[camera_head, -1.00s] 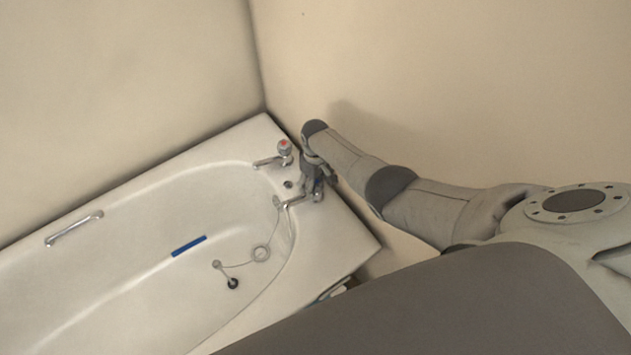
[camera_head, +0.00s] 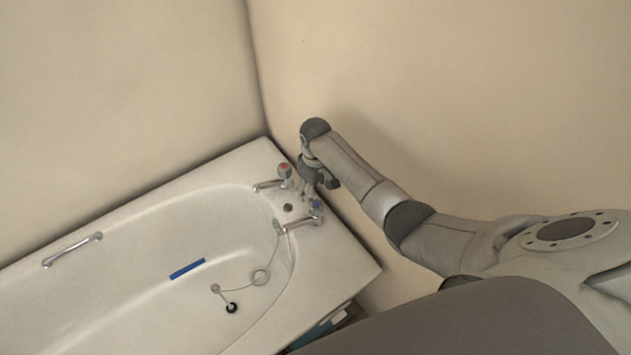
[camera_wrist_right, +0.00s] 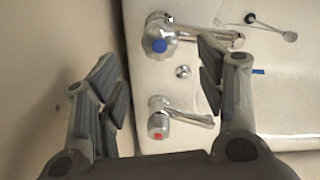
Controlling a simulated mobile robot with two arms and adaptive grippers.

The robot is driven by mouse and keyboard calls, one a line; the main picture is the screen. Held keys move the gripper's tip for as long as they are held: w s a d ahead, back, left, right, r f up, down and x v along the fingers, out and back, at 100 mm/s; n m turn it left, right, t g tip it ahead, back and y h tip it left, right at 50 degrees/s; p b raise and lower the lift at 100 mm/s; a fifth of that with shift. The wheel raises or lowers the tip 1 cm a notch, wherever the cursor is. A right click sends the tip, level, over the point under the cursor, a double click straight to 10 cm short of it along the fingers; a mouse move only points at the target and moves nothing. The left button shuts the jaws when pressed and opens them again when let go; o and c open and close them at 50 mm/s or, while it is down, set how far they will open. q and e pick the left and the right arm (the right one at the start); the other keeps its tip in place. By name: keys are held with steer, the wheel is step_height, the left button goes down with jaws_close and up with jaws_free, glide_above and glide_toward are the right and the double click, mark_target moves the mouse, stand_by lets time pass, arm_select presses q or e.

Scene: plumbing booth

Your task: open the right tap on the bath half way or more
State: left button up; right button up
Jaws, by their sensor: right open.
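The right tap (camera_head: 316,206) is chrome with a blue cap and stands on the bath's end rim. It also shows in the right wrist view (camera_wrist_right: 160,46), just beyond the fingertips. The bath's other tap (camera_head: 285,171) has a red cap; in the wrist view (camera_wrist_right: 158,132) it is nearer the gripper's base. My right gripper (camera_head: 309,193) points down over the rim between the taps, close to the blue-capped one. In the wrist view its fingers (camera_wrist_right: 157,58) are apart with nothing gripped; the right finger covers part of the blue-capped tap's spout. My left gripper is out of view.
The white bath (camera_head: 120,290) fills the lower left, with a grab handle (camera_head: 72,249), a blue strip (camera_head: 187,269) and a plug (camera_head: 231,308) on a chain inside. Beige walls (camera_head: 430,100) meet behind the bath's corner; the arm passes close to one.

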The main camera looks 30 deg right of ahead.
mark_target(315, 204)
steer(key=shift+r, duration=1.8)
